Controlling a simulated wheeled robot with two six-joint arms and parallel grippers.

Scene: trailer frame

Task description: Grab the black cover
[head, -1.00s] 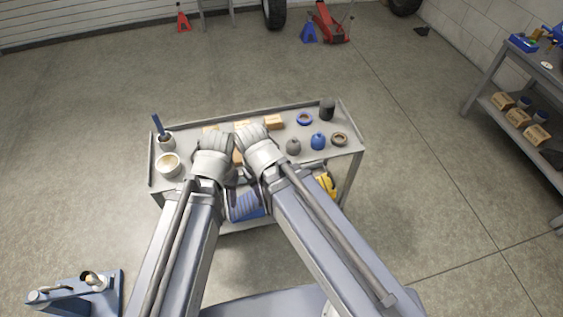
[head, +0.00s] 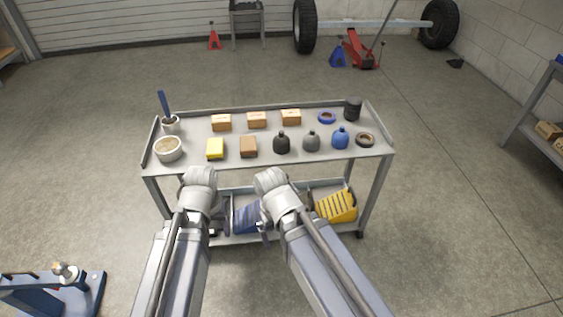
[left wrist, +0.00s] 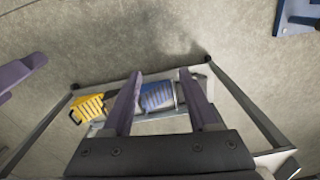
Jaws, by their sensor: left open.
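The black cover appears to be the small black bottle-shaped piece (head: 281,144), standing upright in the front row on the top shelf of the grey cart (head: 190,164). Similar grey (head: 311,141) and blue (head: 340,138) pieces stand to its right. My left gripper (left wrist: 160,75) is open and empty in the left wrist view, pointing down towards the cart's lower shelf. In the head view its fingers are mostly hidden by my arm, below and left of the black piece. My right gripper (head: 264,225) is nearer to it but below the top shelf, mostly hidden; one finger shows in the left wrist view (left wrist: 20,72).
Blue (left wrist: 158,97) and yellow (head: 337,206) bins sit on the lower shelf. A blue device (head: 52,292) stands lower left.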

